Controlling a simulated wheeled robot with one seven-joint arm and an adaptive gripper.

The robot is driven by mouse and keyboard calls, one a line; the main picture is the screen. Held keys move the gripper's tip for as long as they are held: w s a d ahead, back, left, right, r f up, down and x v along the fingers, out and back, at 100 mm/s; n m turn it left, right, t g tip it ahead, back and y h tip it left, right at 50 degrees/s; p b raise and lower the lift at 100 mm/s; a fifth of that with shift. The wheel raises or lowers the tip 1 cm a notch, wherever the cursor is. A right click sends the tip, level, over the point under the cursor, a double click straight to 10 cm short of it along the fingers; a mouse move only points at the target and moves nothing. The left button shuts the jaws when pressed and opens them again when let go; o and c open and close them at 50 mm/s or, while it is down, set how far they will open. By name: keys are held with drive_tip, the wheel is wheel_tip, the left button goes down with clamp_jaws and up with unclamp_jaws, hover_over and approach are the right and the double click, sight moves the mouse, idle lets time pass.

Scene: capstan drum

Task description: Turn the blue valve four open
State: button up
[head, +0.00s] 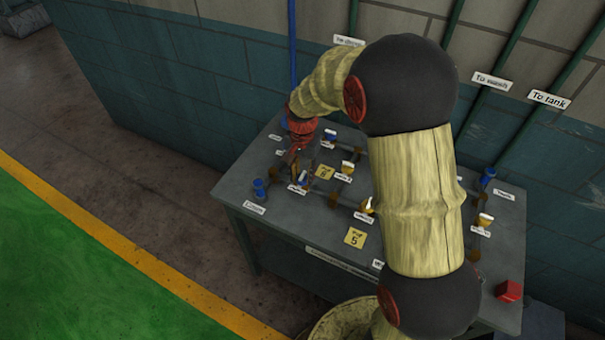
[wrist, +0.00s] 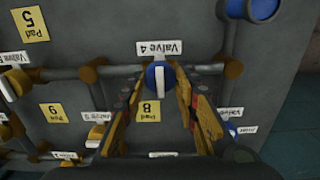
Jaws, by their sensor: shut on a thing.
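The blue valve four (wrist: 158,78) is in the upper middle of the wrist view, a round blue knob with a white bar, under a label reading "Valve 4". The white bar points up and down in that view, across the pipe that runs left to right. My gripper (wrist: 163,86) has its two fingers on either side of the knob, shut on it; the fingertips partly cover its sides. In the head view my gripper (head: 298,170) reaches down to the left part of the grey table (head: 300,222), and its fingers largely hide the valve there.
Yellow pad signs (head: 355,237) lie flat on the table. A red block (head: 509,291) sits at the right front. A wall stands close behind.

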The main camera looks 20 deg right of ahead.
drive_tip(key=shift+n, duration=0.3)
drive_tip(key=n+p, duration=0.2)
drive_tip(key=n, duration=0.1)
drive_tip(key=shift+r+p, duration=0.15)
drive_tip(key=shift+p, duration=0.2)
drive_tip(key=n+p, duration=0.2)
drive_tip(key=n, duration=0.3)
drive_tip(key=n+p, duration=0.1)
drive_tip(key=n, duration=0.3)
drive_tip(key=shift+p, duration=0.4)
drive_tip(key=n+p, duration=0.1)
drive_tip(key=n, duration=0.4)
drive_tip(key=shift+n, duration=0.3)
drive_tip(key=o, duration=1.2)
drive_tip(key=shift+c, duration=0.2)
